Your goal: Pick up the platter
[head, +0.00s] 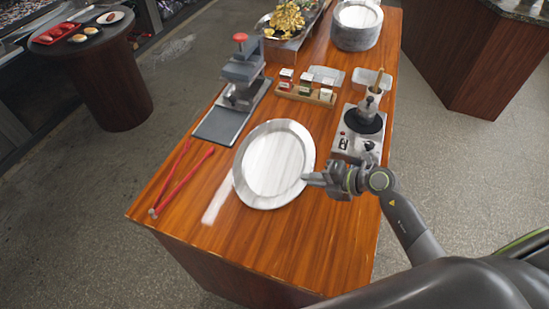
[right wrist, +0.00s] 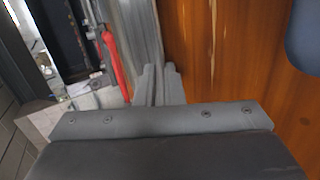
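The platter (head: 274,163) is a round, shiny silver dish with a wide rim near the front of the wooden counter. My right gripper (head: 308,179) is at the platter's right rim in the head view. In the right wrist view its fingers (right wrist: 158,85) are close together, pinching the edge of the platter (right wrist: 140,35), which shows as a grey metal strip. The platter looks empty. Whether it still rests on the counter is hard to tell. My left gripper is not in view.
Red tongs (head: 183,178) lie left of the platter. A press with a dark board (head: 219,125), a spice rack (head: 305,95) and a burner with a moka pot (head: 358,132) stand behind it. Stacked plates (head: 356,28) are at the far end. The counter's front (head: 290,250) is clear.

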